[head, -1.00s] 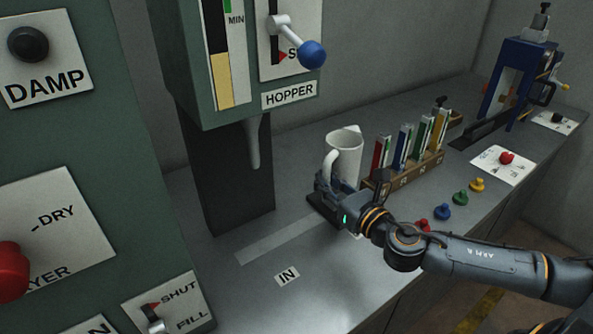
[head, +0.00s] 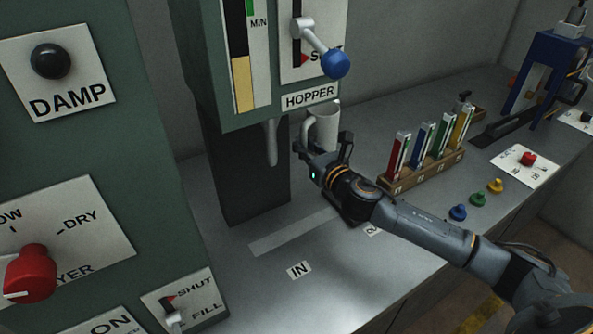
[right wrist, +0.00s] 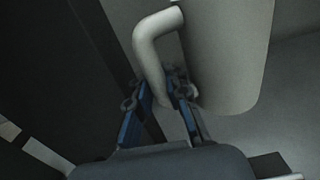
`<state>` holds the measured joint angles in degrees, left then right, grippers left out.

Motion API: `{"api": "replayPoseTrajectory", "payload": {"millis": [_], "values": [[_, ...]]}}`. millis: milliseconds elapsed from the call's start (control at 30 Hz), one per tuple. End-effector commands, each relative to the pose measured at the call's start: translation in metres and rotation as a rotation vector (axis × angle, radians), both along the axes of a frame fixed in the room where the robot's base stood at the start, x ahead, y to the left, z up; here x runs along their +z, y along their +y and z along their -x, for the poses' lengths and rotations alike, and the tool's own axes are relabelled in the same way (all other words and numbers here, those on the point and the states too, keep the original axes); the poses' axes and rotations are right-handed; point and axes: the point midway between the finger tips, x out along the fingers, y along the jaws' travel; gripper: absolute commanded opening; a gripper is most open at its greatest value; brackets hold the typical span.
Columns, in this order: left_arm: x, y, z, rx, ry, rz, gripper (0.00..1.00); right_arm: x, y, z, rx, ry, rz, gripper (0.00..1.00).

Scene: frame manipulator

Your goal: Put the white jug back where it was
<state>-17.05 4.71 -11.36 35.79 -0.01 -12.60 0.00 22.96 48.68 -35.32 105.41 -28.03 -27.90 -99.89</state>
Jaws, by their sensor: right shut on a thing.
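The white jug (head: 324,122) is upright, just right of the hopper's spout and below the HOPPER label in the head view. My right gripper (head: 322,150) is shut on its handle, and it holds the jug above the bench. The right wrist view shows the jug's body (right wrist: 228,50) and the gripper's fingers (right wrist: 165,88) around the lower part of the handle. The jug's base is hidden behind the gripper in the head view. A dark pad (head: 350,218) lies on the bench below my right arm, partly covered by it. My left gripper is not in view.
The green hopper (head: 275,112) with its grey spout (head: 271,142) stands left of the jug. A wooden rack (head: 425,174) of coloured holders stands to the right. A pale strip (head: 290,233) and an IN label (head: 299,270) mark the bench. The front bench area is clear.

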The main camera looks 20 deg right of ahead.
Motion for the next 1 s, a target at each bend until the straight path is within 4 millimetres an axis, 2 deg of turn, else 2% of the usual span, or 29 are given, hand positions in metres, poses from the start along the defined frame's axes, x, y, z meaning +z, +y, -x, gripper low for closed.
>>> {"api": "replayPoseTrajectory", "payload": {"millis": [167, 200, 500, 767, 1000], "values": [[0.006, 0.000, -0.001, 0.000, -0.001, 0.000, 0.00, 0.003, 0.005, -0.034, -0.001, -0.004, -0.001, 0.00], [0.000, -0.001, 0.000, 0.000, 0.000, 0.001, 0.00, -0.013, 0.005, -0.032, 0.001, 0.004, -0.003, 0.00], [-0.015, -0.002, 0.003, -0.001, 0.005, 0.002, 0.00, -0.070, 0.004, -0.030, -0.001, 0.003, -0.004, 0.00], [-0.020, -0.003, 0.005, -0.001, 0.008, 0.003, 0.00, -0.090, 0.004, -0.030, -0.001, 0.000, -0.001, 0.00], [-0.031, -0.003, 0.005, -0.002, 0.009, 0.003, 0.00, -0.121, 0.004, -0.030, -0.001, 0.002, -0.004, 0.00]]}}
